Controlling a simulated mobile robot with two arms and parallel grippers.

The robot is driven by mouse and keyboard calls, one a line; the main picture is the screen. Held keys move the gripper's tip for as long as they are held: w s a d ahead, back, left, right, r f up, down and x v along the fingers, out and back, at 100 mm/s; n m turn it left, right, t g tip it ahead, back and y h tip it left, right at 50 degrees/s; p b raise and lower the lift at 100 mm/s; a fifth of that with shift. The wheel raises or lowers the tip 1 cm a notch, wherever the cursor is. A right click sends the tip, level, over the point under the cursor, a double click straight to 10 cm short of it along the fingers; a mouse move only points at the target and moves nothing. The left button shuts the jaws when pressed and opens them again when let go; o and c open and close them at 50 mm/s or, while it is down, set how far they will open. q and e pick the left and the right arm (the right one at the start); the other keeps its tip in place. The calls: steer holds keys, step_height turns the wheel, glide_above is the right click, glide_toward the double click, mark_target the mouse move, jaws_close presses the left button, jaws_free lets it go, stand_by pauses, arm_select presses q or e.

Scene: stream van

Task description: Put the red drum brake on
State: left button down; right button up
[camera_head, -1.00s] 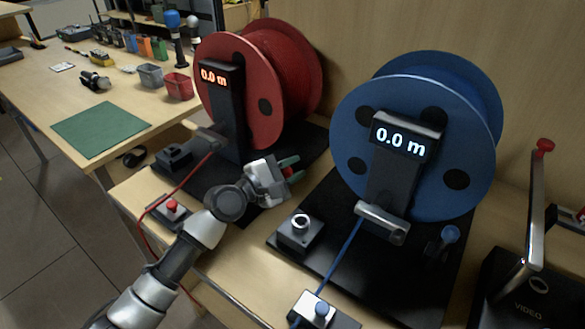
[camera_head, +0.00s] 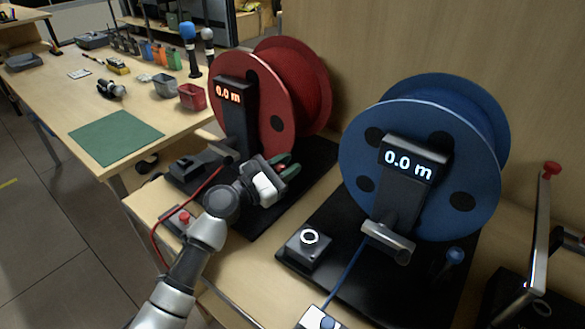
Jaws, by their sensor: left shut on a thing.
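The red drum (camera_head: 262,95) stands at upper centre on a black base (camera_head: 318,158), behind a dark post whose red display (camera_head: 228,92) reads 0.0 m. My left gripper (camera_head: 286,167), with green fingertips, is at the lower right of this drum and is shut on the red drum's brake lever. The lever itself is hidden by the fingers, so its angle cannot be told. The blue drum (camera_head: 415,160) to the right has a like post, whose display (camera_head: 408,163) reads 0.0 m. Its blue-knobbed brake lever (camera_head: 455,256) is in plain view. My right gripper is not in view.
A red push button (camera_head: 184,217) and a red cable are left of my left arm. A box with a lit ring (camera_head: 309,238) stands before the blue drum. A green mat (camera_head: 115,137) lies on the left table.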

arm_select(q)
steer(key=shift+w+a+r+n, duration=0.1)
steer(key=shift+w+a+n, duration=0.15)
steer(key=shift+n, duration=0.25)
steer(key=shift+a, duration=0.1)
steer(key=c, duration=0.9)
jaws_free()
steer(key=shift+c, duration=0.2)
steer(key=v, duration=1.1)
